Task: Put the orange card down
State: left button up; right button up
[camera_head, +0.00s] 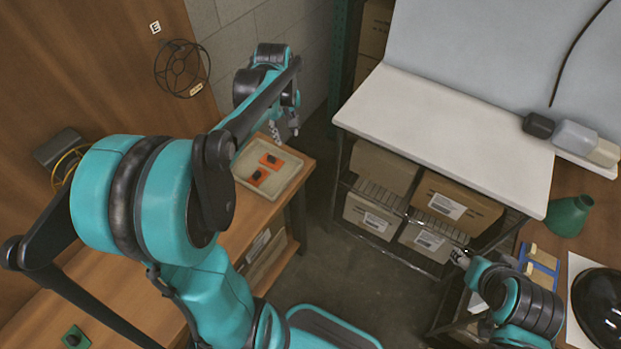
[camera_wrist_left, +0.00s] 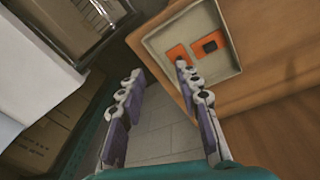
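Two orange cards lie in a cream tray (camera_head: 284,177) on the left wooden table: a nearer one (camera_head: 258,177) and a farther one (camera_head: 271,161), each with a dark patch. Both also show in the left wrist view, one (camera_wrist_left: 176,53) partly behind a fingertip and the other (camera_wrist_left: 209,44) clear of it, in the tray (camera_wrist_left: 224,65). My left gripper (camera_head: 285,132) is above the tray's far side. In the wrist view it (camera_wrist_left: 158,75) is open, with nothing between its fingers. My right gripper (camera_head: 460,258) is small, low at the right; its opening is unclear.
A white-topped bench (camera_head: 440,125) with boxes on its shelves stands across the floor gap. A green part (camera_head: 75,338) lies on the left table's near end. A green bottle (camera_head: 568,215), a blue rack (camera_head: 541,262) and a black dome (camera_head: 602,305) are at the right.

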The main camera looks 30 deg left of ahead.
pick_arm(q)
jog(key=s+d+m+t, duration=0.5)
jog(key=s+d+m, duration=0.7)
jog(key=d, duration=0.5)
jog(key=shift+s+r+m+h, duration=0.3)
jog(key=shift+s+r, duration=0.05)
jog(key=shift+s, duration=0.5)
jog(key=shift+d, duration=0.1)
